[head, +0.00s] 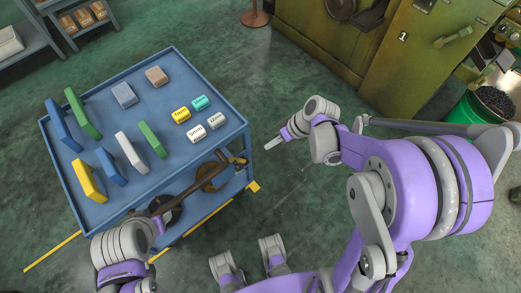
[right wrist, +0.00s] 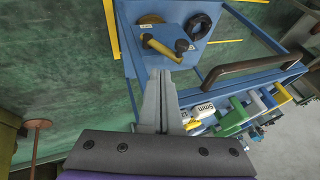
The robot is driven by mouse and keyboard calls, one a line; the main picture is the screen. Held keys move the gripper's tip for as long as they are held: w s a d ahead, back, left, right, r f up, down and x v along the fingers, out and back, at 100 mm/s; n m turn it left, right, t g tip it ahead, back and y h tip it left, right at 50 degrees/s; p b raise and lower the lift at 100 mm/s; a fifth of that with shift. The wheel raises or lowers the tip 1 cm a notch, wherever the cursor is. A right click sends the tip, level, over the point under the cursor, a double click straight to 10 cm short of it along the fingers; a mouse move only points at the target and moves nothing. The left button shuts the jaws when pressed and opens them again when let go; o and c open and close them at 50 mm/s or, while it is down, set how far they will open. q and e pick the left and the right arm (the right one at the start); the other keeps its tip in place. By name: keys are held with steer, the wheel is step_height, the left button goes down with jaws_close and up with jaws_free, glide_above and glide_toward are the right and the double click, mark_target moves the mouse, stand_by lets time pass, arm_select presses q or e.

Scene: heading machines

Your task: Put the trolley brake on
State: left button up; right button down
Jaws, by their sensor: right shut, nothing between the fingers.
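The blue trolley (head: 195,80) stands at the left in the head view. Its brown bar handle (head: 188,187) runs along the near right side and also shows in the right wrist view (right wrist: 235,67).
Two coils (head: 212,177) lie lower down. A green machine (head: 400,60) stands at the back right, with a green drum (head: 468,120) beside it.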

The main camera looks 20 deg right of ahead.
mark_target(238, 170)
steer(key=w+a+f+b, duration=0.1)
steer(key=a+f, duration=0.6)
steer(key=f, duration=0.2)
steer(key=shift+w+a, duration=0.15)
steer(key=shift+a, duration=0.2)
steer(key=shift+b, duration=0.3)
steer(key=shift+s+a+f+h+b, duration=0.2)
steer(key=shift+a+h, duration=0.1)
steer(key=shift+a, duration=0.2)
steer(key=shift+s+a+f+h+b, duration=0.1)
steer(key=shift+s+a+h+b, duration=0.15)
steer(key=shift+a, duration=0.2)
steer(key=shift+s+a+f+b, duration=0.15)
steer(key=shift+a+f+b, duration=0.2)
steer(key=shift+a, duration=0.15)
steer(key=shift+s+a+f+b, duration=0.1)
steer(key=shift+a+f+b, duration=0.15)
steer(key=shift+a, duration=0.25)
steer(key=shift+s+a+f+b, duration=0.25)
steer(key=shift+a+f+b, duration=0.25)
steer(key=shift+a+b, duration=0.2)
steer(key=shift+s+a+f+b, duration=0.25)
steer(key=shift+a+f+b, duration=0.25)
steer(key=shift+a+b, duration=0.2)
steer(key=shift+r, duration=0.1)
